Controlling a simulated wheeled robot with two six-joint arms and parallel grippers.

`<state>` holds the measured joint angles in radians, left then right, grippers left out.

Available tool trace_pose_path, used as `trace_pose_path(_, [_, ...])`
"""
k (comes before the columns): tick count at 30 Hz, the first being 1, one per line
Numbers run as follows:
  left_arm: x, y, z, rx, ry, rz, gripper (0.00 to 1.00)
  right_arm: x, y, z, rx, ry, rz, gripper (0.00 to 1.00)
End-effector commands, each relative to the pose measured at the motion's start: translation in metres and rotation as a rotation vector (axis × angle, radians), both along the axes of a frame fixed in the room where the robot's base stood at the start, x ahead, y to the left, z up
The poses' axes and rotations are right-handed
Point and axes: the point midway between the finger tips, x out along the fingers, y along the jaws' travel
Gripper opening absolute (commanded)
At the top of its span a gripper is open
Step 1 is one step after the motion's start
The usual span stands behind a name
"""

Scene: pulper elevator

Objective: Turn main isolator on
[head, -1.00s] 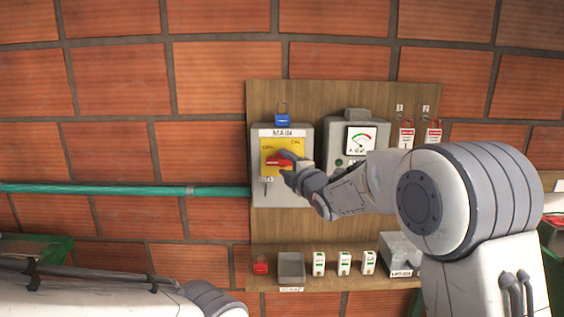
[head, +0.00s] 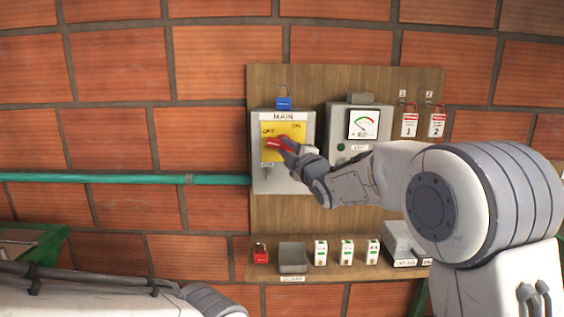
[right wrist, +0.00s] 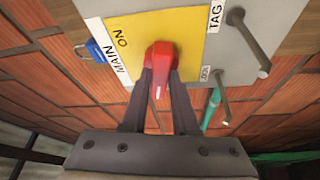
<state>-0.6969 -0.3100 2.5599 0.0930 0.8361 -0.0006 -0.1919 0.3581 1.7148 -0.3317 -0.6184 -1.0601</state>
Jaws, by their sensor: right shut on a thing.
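The main isolator is a grey box (head: 260,180) labelled MAIN on a wooden board, with a yellow plate (head: 298,134) marked OFF at upper left and ON at upper right. Its red handle (head: 274,142) is tilted, left end higher, with its right part hidden by my right gripper (head: 289,146). In the right wrist view, the fingers of my right gripper (right wrist: 159,90) are closed on either side of the red handle (right wrist: 160,59). My left arm shows at the bottom left of the head view, but its gripper is out of frame.
A blue padlock (head: 284,103) sits atop the box. A meter box (head: 336,124) and red tags (head: 410,124) are to its right. Below, a shelf (head: 256,276) holds a red padlock (head: 260,254), a grey tray (head: 292,262) and several small white boxes. A green pipe (head: 120,178) enters from the left.

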Motion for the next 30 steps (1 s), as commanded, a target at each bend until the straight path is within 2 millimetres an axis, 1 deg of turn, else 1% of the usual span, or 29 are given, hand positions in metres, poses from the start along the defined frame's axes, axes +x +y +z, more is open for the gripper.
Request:
trace_pose_path(1, [0.0, 0.0, -0.023, 0.0, 0.0, 0.0, 0.82, 0.0, 0.0, -0.009, 0.045, -0.009, 0.001, 0.0])
trace_pose_path(3, [0.0, 0.0, -0.038, 0.0, 0.0, 0.0, 0.82, -0.001, 0.001, -0.01, 0.11, -0.009, 0.002, 0.0])
trace_pose_path(9, [0.0, -0.001, -0.08, 0.0, 0.0, 0.0, 0.82, -0.001, 0.002, -0.011, 0.302, -0.009, 0.003, 0.0])
trace_pose_path(15, [0.0, -0.001, -0.115, 0.0, 0.0, 0.0, 0.82, -0.001, 0.003, -0.011, 0.491, -0.007, 0.004, 0.0])
trace_pose_path(21, [0.0, -0.001, -0.14, 0.0, 0.0, 0.0, 0.82, -0.001, 0.005, -0.009, 0.681, -0.005, 0.005, 0.0])
trace_pose_path(25, [0.0, -0.001, -0.15, 0.0, 0.0, 0.0, 0.82, -0.001, 0.006, -0.008, 0.805, -0.003, 0.004, 0.0])
trace_pose_path(30, [0.0, -0.001, -0.157, 0.0, 0.0, 0.0, 0.82, 0.0, 0.008, -0.007, 0.961, -0.001, 0.003, 0.0])
